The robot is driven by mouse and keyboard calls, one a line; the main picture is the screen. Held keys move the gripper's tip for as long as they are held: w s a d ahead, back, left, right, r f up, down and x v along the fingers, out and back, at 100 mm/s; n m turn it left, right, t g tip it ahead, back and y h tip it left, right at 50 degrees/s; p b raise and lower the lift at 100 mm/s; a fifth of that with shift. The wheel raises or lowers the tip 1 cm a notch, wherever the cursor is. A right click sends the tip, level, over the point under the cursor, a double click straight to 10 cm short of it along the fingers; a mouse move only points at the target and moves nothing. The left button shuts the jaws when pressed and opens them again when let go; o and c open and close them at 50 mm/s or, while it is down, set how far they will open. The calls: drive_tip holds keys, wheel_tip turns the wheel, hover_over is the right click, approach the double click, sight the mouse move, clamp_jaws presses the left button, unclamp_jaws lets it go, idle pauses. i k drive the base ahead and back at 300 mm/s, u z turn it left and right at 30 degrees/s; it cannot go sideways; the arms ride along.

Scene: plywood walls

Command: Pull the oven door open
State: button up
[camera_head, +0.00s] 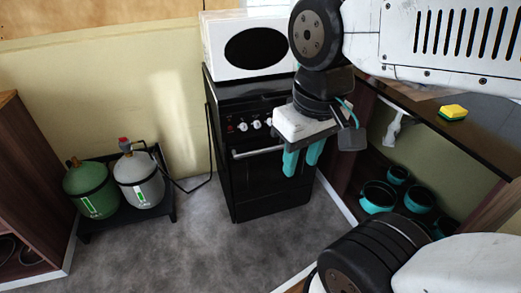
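The black oven (265,180) stands against the wall, with white knobs along its front. Its door looks shut, and a light bar handle (258,152) runs across the door's top. My gripper (303,163) hangs with its teal fingers pointing down at the right part of the oven front. A gap shows between the fingers, with nothing seen held there. The fingers and gripper body hide the right end of the handle. I cannot tell whether they touch it.
A white microwave (250,46) sits on the oven. A green gas bottle (90,189) and a grey one (139,180) stand on a dark low stand at left. A counter with a yellow sponge (453,112) and teal pots (377,197) beneath is at right. The grey floor before the oven is clear.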

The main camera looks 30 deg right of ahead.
sight(256, 164)
drive_tip(key=i, duration=0.95)
